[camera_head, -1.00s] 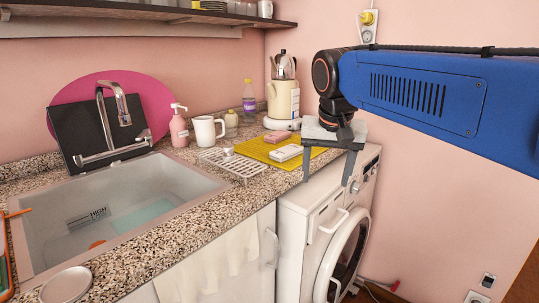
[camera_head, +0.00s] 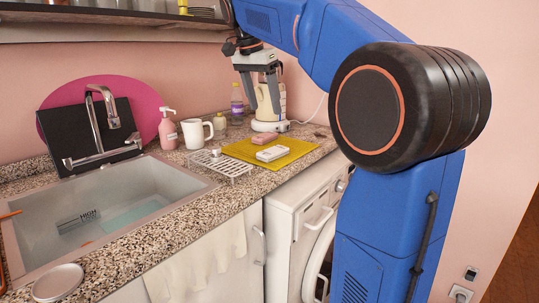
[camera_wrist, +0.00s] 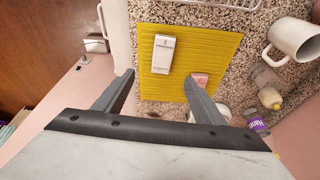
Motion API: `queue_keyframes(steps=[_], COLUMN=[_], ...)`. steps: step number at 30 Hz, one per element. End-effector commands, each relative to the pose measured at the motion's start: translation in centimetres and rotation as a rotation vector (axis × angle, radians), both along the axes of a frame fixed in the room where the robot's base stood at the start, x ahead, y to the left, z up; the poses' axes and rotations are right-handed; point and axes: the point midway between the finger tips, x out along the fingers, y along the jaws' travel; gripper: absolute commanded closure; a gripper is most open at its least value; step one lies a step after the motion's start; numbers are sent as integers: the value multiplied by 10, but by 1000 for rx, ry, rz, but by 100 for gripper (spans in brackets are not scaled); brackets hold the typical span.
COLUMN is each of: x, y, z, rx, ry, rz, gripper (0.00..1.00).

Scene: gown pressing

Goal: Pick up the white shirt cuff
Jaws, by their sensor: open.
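No shirt cuff can be made out with certainty in either view. A pale cloth (camera_head: 205,262) hangs in folds down the cabinet front below the counter, and I cannot tell whether it is part of a shirt. My gripper (camera_head: 262,92) is open, points down and is held above the back of the counter, in front of the kettle in the head view. In the wrist view my gripper (camera_wrist: 158,80) has nothing between its fingers. Beyond them lies a yellow mat (camera_wrist: 215,42) with a white block (camera_wrist: 163,55) and a pink block, partly hidden by a finger.
The kettle (camera_head: 262,106), a purple-labelled bottle (camera_head: 237,103), a white mug (camera_head: 192,134) and a pink pump bottle (camera_head: 167,132) stand along the wall. A wire rack (camera_head: 228,166) sits beside the sink (camera_head: 120,205). A shelf (camera_head: 110,28) runs overhead. A washing machine (camera_head: 300,210) stands below.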

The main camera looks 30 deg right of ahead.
Motion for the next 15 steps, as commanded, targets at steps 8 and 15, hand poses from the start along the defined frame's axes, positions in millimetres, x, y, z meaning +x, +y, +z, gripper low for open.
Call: queue_keyframes(steps=[8, 15], x=[3, 7], y=[-14, -25], z=[-48, -86], rx=[1, 2], ry=[1, 2], rz=[1, 2], gripper=[36, 36])
